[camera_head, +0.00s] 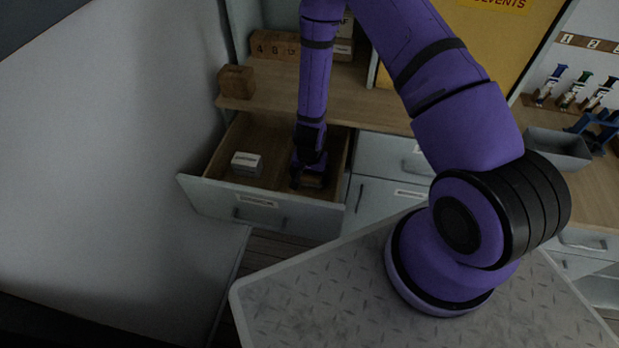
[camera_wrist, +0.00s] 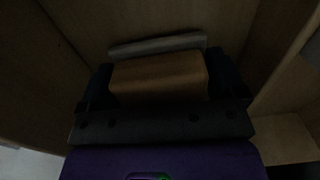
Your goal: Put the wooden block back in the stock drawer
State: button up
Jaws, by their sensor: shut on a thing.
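The stock drawer (camera_head: 215,197) is pulled open below the wooden counter, with a label and handle on its pale front. My gripper (camera_head: 309,180) reaches down into its right side, and its fingers are shut on the wooden block (camera_wrist: 160,74). In the wrist view my gripper (camera_wrist: 163,84) has one dark finger on each side of the block. The block is low inside the drawer; whether it touches the drawer floor I cannot tell. In the head view my gripper mostly hides the block.
A small white labelled box (camera_head: 246,163) lies in the drawer, left of my gripper. A grey bar-like thing (camera_wrist: 157,45) lies just beyond the block. Another brown block (camera_head: 236,82) sits on the counter's left edge. Numbered wooden blocks (camera_head: 275,45) stand behind. A grey bin (camera_head: 557,149) is at right.

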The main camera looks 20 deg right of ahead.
jog(key=shift+f, duration=0.85)
jog(key=o, duration=0.5)
jog(key=shift+o, duration=0.2)
notch_tip(320, 180, up, 12)
jog(key=shift+r, duration=0.1)
